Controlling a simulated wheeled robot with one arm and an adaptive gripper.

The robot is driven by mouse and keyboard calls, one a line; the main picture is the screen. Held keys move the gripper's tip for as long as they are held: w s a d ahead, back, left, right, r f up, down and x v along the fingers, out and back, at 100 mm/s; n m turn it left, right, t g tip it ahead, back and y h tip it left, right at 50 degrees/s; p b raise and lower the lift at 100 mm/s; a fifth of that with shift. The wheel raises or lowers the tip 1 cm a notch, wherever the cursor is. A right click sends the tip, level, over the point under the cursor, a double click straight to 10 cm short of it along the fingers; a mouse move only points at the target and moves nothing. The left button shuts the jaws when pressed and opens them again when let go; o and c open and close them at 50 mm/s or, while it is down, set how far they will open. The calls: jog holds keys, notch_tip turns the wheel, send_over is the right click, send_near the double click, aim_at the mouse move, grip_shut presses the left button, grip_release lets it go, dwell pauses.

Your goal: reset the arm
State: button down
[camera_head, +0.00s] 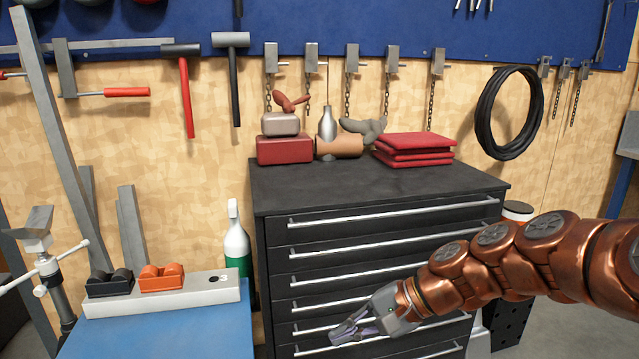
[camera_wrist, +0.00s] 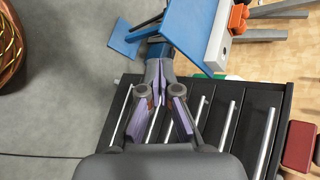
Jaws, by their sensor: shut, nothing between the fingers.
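My copper-coloured arm reaches in from the right in the head view. It ends in my gripper (camera_head: 342,333), which is in front of the lower drawers of the black drawer cabinet (camera_head: 375,208). The gripper is shut and holds nothing. In the wrist view, my gripper (camera_wrist: 158,68) points towards the blue bench, with the cabinet (camera_wrist: 275,97) drawer fronts beneath and beside it. I cannot tell whether the gripper touches a drawer.
The blue bench (camera_head: 160,335) stands at left with a white holder (camera_head: 205,290). A green-and-white bottle (camera_head: 237,245) stands between them. Grey floor (camera_wrist: 60,120) is open in the wrist view.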

jog(key=s+d+f+n+g+h, duration=0.1)
jog(key=s+f+n+h, duration=0.15)
jog(key=s, duration=0.35)
jog(key=s+d+f+n+g+h, duration=0.1)
jog(key=s+d+f+n+h, duration=0.15)
jog(key=s, duration=0.35)
jog(key=s+d+f+n+g+h, duration=0.1)
jog(key=s+d+f+h, duration=0.15)
jog(key=s+d, duration=0.3)
jog(key=s+d+f+n+g+h, duration=0.1)
jog(key=s+d+f+h, duration=0.15)
jog(key=s+d, duration=0.35)
notch_tip(320, 180, up, 22)
jog(key=a+t+p, duration=0.1)
jog(key=p, duration=1.9)
jog(key=shift+s+f, duration=0.15)
jog(key=shift+s, duration=0.25)
